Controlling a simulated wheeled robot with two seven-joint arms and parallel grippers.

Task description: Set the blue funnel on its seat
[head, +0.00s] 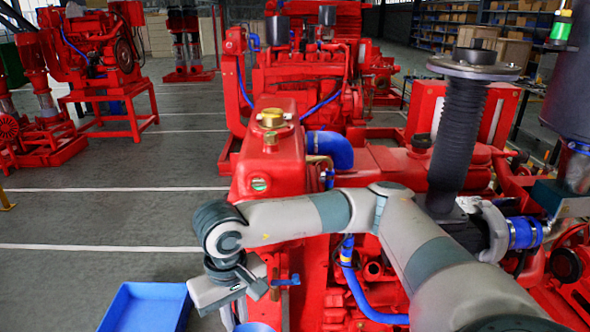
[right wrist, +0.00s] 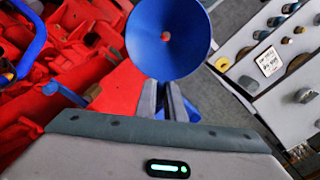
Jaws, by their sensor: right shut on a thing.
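The blue funnel (right wrist: 168,38) shows its round, wide mouth in the right wrist view, with a small red spot at its centre. My right gripper (right wrist: 168,102) is shut on it, and the fingers hide the gripped part. In the head view only the funnel's rim (head: 256,327) shows at the bottom edge, below my right gripper (head: 236,314), beside the red engine. A brass-coloured filler neck (head: 271,118) stands on top of the red tank (head: 268,165), away from the funnel. I cannot tell whether it is the seat. My left gripper is not in view.
A blue tray (head: 147,308) lies left of my right gripper. A small blue lever (head: 286,281) sticks out from the engine near it. A grey panel (right wrist: 275,60) with several knobs is at the right of the wrist view.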

